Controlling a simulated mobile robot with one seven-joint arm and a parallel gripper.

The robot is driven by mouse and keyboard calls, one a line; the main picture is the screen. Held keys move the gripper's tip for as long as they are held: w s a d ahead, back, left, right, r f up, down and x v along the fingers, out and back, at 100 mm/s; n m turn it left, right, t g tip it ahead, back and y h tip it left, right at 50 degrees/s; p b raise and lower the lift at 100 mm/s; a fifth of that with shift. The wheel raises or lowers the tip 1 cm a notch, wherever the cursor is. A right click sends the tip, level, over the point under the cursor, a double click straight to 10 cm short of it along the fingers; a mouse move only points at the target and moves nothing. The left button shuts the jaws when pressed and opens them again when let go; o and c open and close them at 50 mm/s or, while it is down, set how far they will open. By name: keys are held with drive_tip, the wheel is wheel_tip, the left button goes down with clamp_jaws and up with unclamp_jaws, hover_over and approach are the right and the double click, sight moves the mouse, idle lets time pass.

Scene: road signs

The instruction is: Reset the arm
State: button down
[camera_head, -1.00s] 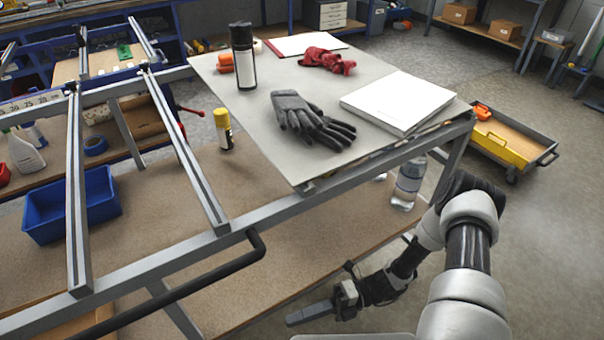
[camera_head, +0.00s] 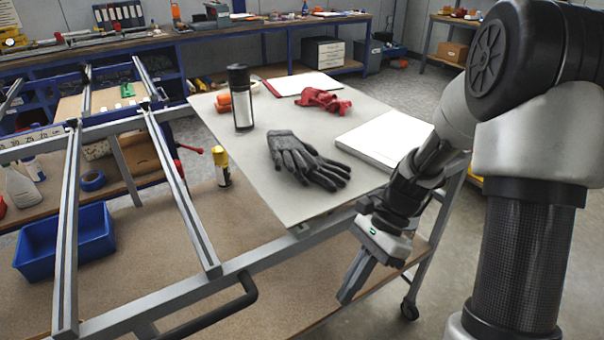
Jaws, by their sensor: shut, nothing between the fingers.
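My gripper (camera_head: 348,292) is at the end of my arm, in front of the right part of the trolley's near edge, pointing down and to the left. Its fingers are shut with nothing between them. My arm rises on the right side of the view and bends over at the top right. The wrist hides the near right corner of the grey top panel (camera_head: 262,195) and part of the lower shelf.
A yellow-capped can (camera_head: 221,167) and blue bin (camera_head: 65,243) are lower left. A dark handle (camera_head: 215,318) juts out in front.

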drive_tip(key=s+d+r+n+t+h+p, duration=0.1)
drive_tip(key=r+n+p, duration=0.4)
drive_tip(key=r, duration=0.8)
drive_tip(key=s+d+r+n+t+h+p, duration=0.2)
drive_tip(key=r+t+p, duration=0.4)
drive_tip(key=r, duration=0.7)
drive_tip(key=s+d+r+n+t+h+p, duration=0.1)
drive_tip(key=s+r+n+t+h+p, duration=0.1)
drive_tip(key=r+n+p, duration=0.5)
wheel_tip(320, 180, up, 7)
drive_tip(key=shift+s+d+f+n+t+h, duration=0.1)
drive_tip(key=shift+s+d+n+t+h, duration=0.2)
drive_tip(key=shift+s+t, duration=0.5)
